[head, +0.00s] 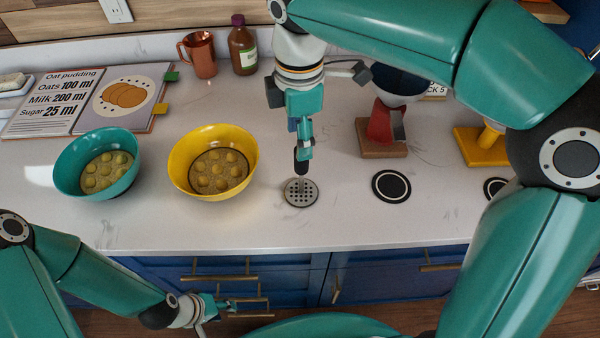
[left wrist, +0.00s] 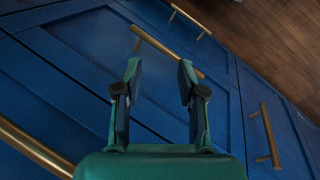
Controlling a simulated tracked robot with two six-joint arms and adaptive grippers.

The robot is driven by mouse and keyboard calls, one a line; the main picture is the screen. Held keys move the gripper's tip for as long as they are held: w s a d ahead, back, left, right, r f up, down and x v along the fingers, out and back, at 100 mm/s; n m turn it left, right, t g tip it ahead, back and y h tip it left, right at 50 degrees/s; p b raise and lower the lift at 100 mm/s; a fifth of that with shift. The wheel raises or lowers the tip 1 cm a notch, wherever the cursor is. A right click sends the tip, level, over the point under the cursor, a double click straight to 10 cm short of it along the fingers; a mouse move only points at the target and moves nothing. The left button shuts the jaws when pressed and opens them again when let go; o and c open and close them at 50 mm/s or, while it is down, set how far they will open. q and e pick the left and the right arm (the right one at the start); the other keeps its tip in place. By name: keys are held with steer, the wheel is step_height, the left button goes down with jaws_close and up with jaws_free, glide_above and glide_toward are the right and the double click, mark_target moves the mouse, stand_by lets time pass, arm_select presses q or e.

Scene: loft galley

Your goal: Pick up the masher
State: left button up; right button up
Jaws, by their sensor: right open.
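The masher (head: 300,192) stands on the counter in the head view, its round perforated plate down and its dark handle upright. My right gripper (head: 304,148) is directly above the plate, pointing down at the handle's top. Its jaws are open, and its fingers partly hide the handle, so contact cannot be told. My left gripper (head: 222,306) is low in front of the blue drawers, far from the masher. In the left wrist view the left gripper (left wrist: 158,68) is open with nothing between its fingers.
A yellow bowl (head: 182,150) and a teal bowl (head: 70,165), both holding round yellowish pieces, stand left of the masher. A black disc (head: 391,186) and a red stand (head: 380,128) are on the right. A copper mug (head: 201,55) and brown bottle (head: 242,48) stand behind.

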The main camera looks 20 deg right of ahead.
mark_target(300, 164)
step_height(300, 164, down, 8)
steer(key=shift+s+f, duration=0.1)
steer(key=shift+s, duration=0.05)
stand_by(0.4)
steer(key=shift+c, duration=0.3)
jaws_close()
